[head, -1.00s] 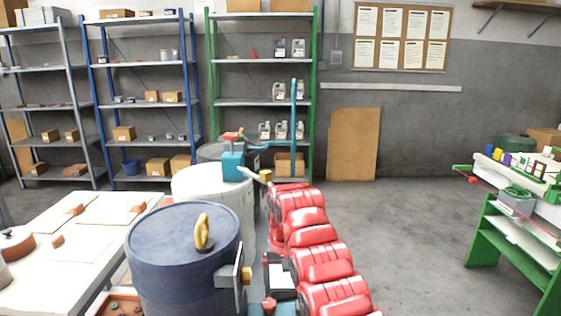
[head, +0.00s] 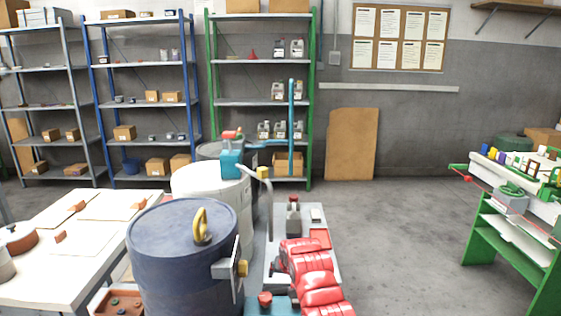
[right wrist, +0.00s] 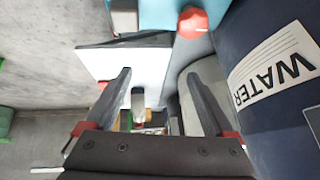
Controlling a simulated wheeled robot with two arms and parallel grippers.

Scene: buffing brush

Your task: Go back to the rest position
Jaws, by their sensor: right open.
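My right arm, covered in red padded segments, rises from the bottom middle of the head view beside the blue drum. In the right wrist view my right gripper (right wrist: 158,75) has its two dark fingers spread wide apart. Nothing is held between them. A pale worktop with a white panel (right wrist: 140,72) shows beyond the fingers. In the head view the gripper's tips are hard to make out beside the red arm. My left gripper is not in view.
A blue drum (head: 183,255) stands close left of my arm; its WATER label (right wrist: 275,68) shows in the wrist view. A narrow bench (head: 330,262) holds a small grey device (head: 293,216). A green workbench (head: 500,235) stands right. Floor between is clear.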

